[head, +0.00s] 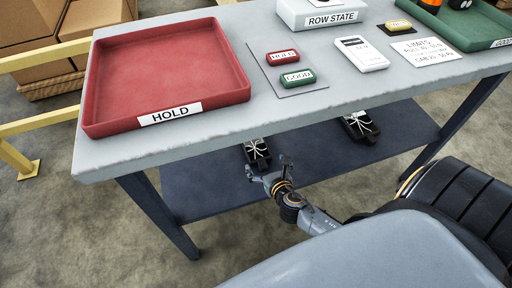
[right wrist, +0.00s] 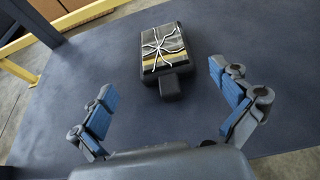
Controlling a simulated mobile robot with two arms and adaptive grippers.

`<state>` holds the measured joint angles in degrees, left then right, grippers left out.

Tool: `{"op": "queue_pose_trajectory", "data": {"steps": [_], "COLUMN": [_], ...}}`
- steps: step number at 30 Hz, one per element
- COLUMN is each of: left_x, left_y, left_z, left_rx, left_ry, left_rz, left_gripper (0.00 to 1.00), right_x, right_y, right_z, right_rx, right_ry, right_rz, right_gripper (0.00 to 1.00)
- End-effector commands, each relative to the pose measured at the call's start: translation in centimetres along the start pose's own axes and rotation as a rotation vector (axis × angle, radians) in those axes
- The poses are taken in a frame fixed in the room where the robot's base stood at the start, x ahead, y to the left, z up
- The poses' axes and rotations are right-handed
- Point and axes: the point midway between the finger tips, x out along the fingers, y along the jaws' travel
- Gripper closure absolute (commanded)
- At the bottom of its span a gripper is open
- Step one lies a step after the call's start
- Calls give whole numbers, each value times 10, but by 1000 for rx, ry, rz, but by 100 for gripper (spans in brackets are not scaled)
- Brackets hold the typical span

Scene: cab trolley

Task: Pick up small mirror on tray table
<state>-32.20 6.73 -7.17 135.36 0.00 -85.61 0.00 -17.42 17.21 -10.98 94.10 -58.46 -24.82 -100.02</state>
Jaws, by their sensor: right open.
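Two black-framed mirrors with white crack lines lie on the lower shelf of the table in the head view: one mirror (head: 257,152) at the left, the other mirror (head: 359,125) further right, both partly hidden by the tabletop edge. Which is the small mirror I cannot tell for sure. My right gripper (head: 268,172) is just in front of the left mirror. In the right wrist view a cracked mirror (right wrist: 163,46) with a short black stem (right wrist: 174,85) lies ahead, between and beyond the fingers of the open, empty right gripper (right wrist: 165,100). My left gripper is not in view.
The grey tabletop (head: 220,130) overhangs the dark lower shelf (head: 205,185). On top are a red HOLD tray (head: 165,70), a ROW STATE block (head: 320,12), HOLD and GOOD blocks, a white device (head: 362,54) and a green tray (head: 465,25). A table leg (head: 160,215) stands at front left.

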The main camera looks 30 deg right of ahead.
Motion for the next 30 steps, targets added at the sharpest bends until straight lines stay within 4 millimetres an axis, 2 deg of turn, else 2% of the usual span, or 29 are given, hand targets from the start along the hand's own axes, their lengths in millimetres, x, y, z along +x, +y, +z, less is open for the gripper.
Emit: {"op": "queue_pose_trajectory", "data": {"steps": [1, 5, 9, 14, 18, 20, 24, 30], "left_x": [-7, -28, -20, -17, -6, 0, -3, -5], "left_y": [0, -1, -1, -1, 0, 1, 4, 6], "left_z": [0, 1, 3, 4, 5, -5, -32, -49], "left_rx": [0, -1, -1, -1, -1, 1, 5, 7], "left_ry": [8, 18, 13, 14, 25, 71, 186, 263], "left_rz": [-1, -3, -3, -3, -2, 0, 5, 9], "left_gripper": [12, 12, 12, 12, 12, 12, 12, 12], "right_x": [13, 38, 56, 64, 85, 97, 106, 113], "right_y": [0, 0, 0, -1, -2, -4, -3, -3], "right_z": [-1, -1, -2, -2, -6, -8, -5, -4], "right_rx": [2, 4, 6, 6, 9, 8, 8, 7], "right_ry": [-3, -3, 0, 1, -1, -1, 0, 1], "right_rz": [-1, -3, -2, -3, -3, -4, -3, -2], "right_gripper": [0, 0, 0, 0, 0, 0, 0, 0]}}
